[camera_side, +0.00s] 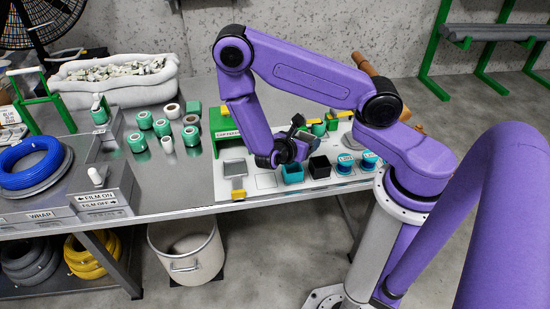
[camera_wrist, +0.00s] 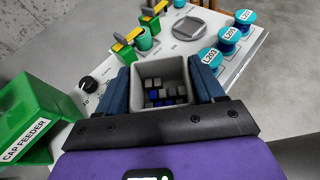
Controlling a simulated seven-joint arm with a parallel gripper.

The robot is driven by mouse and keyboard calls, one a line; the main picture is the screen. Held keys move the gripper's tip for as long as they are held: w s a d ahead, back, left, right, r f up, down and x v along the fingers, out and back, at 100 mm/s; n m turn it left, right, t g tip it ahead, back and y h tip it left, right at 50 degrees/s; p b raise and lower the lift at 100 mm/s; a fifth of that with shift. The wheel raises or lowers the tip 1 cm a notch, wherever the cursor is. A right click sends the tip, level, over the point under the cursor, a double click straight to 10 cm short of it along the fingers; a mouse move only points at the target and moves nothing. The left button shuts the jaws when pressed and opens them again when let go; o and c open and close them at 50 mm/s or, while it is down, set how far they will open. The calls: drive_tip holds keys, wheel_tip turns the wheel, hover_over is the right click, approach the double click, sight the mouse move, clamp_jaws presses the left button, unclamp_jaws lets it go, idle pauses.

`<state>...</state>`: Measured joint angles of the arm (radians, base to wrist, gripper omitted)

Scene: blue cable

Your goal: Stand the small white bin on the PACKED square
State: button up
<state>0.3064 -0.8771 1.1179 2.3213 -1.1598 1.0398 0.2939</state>
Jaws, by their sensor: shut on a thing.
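The small white bin (camera_wrist: 137,75) is in the wrist view, between the two blue fingers of my gripper (camera_wrist: 165,85). The fingers press on its opposite sides. Its open top faces the camera, and several small grey and blue cubes lie inside. I cannot make out the white bin there. An outlined empty square (camera_side: 266,181) shows on the board left of the teal bin. I cannot read a PACKED label.
The green cap feeder (camera_wrist: 30,115) is close at left in the wrist view. A grey dish (camera_side: 234,168) and a yellow-handled tool (camera_side: 238,188) are at the board's left.

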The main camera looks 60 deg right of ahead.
drive_tip(key=shift+d, duration=0.1)
drive_tip(key=w+d+f, duration=0.1)
drive_tip(key=w+f, duration=0.2)
drive_tip(key=w, duration=0.1)
drive_tip(key=w+d+f, duration=0.1)
drive_tip(key=w+f, duration=0.2)
drive_tip(key=w, duration=0.1)
drive_tip(key=w+d+f, duration=0.2)
drive_tip(key=w+f, duration=0.1)
drive_tip(key=w, duration=0.1)
drive_tip(key=shift+d, duration=0.1)
drive_tip(key=shift+w+d+f, duration=0.15)
drive_tip(key=shift+w+f, duration=0.35)
drive_tip(key=shift+f, duration=1.5)
drive_tip(key=shift+f, duration=0.15)
drive_tip(key=o, duration=0.8)
